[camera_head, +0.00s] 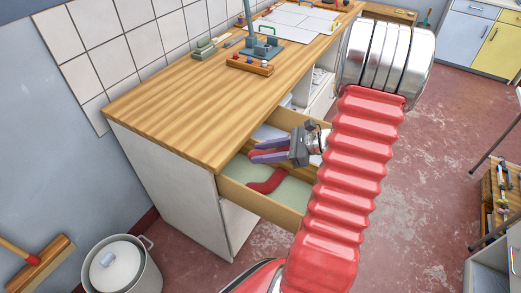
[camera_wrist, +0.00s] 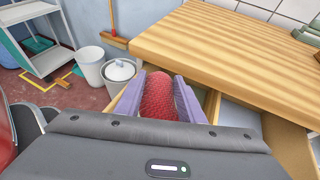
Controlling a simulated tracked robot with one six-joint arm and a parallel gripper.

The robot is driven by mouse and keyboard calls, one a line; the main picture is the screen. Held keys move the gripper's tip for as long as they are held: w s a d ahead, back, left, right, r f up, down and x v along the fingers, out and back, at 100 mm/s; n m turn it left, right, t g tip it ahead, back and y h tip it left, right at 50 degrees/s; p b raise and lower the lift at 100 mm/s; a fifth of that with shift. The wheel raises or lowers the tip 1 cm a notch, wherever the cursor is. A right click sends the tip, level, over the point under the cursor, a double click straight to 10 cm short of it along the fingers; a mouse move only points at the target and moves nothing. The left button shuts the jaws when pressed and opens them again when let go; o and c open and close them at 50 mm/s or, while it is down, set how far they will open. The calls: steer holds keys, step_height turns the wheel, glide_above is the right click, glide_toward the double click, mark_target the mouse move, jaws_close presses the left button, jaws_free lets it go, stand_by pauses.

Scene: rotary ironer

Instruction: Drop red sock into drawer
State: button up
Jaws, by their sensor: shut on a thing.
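The red sock (camera_head: 268,182) shows below my gripper's fingers, inside the outline of the open drawer (camera_head: 256,202). My gripper (camera_head: 254,151) has purple fingers and is over the drawer, coming in from the right. In the wrist view the red knitted sock (camera_wrist: 157,98) sits between the two fingers of my gripper (camera_wrist: 158,82), which is shut on it. The sock's lower end hangs down and bends towards the drawer's pale green bottom. I cannot tell whether it touches the bottom.
The wooden worktop (camera_head: 190,100) overhangs the drawer's back. A lidded pot (camera_head: 118,265) and a broom (camera_head: 40,262) stand by the wall at the left. A small rack of items (camera_head: 249,65) sits on the worktop. The red floor at the right is partly clear.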

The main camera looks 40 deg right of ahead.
steer(key=shift+f, duration=1.5)
steer(key=o, duration=1.1)
steer(key=shift+d, duration=0.1)
steer(key=v, duration=1.3)
steer(key=shift+s, duration=0.3)
steer(key=shift+d, duration=0.2)
